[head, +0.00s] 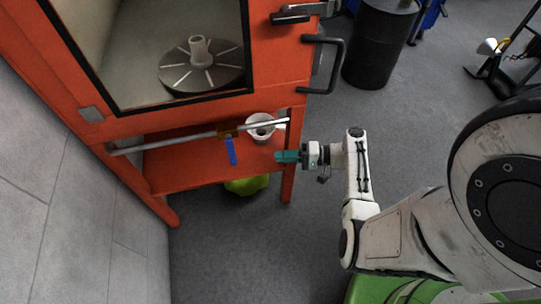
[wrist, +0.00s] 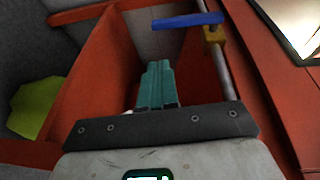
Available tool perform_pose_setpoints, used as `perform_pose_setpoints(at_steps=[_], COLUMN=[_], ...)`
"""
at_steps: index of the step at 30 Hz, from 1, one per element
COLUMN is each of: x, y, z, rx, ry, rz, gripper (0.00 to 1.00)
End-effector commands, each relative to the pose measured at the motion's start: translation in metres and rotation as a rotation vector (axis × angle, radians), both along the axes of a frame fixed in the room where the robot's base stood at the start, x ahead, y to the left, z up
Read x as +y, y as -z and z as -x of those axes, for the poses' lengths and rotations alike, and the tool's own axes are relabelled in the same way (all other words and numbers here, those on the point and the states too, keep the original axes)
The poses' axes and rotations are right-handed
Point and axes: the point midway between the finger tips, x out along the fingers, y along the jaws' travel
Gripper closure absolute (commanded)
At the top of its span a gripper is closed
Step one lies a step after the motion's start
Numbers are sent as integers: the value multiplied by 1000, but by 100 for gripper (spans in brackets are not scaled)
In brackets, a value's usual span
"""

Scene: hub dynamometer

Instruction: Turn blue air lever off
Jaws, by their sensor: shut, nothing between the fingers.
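The blue air lever (head: 232,151) hangs from a brass valve (head: 228,133) on a grey pipe (head: 180,138) across the front of the orange machine. The lever stands crosswise to the pipe. In the wrist view the blue lever (wrist: 187,20) shows beyond my fingertips, near the top, with the brass valve (wrist: 213,36) at its right end. My gripper (head: 277,156) has teal fingers, shut and empty, to the right of the lever in the head view and apart from it. The fingers (wrist: 158,66) point toward the lever in the wrist view.
An orange shelf (head: 180,168) lies below the pipe, with a white round part (head: 260,120) by the pipe's right end. A leg of the machine (head: 288,185) stands near my gripper. A yellow-green object (head: 247,186) lies beneath.

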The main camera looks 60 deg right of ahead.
Motion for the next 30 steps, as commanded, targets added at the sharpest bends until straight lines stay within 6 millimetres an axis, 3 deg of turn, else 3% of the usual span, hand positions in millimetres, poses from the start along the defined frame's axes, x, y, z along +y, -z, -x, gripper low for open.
perform_pose_setpoints(at_steps=[8, 28, 30], x=[-9, -9, 0], y=[0, 0, 1], z=[22, 23, 22], rx=[-1, -1, 34], ry=[1, 0, -34], rz=[0, 0, 14], gripper=[100, 100, 100])
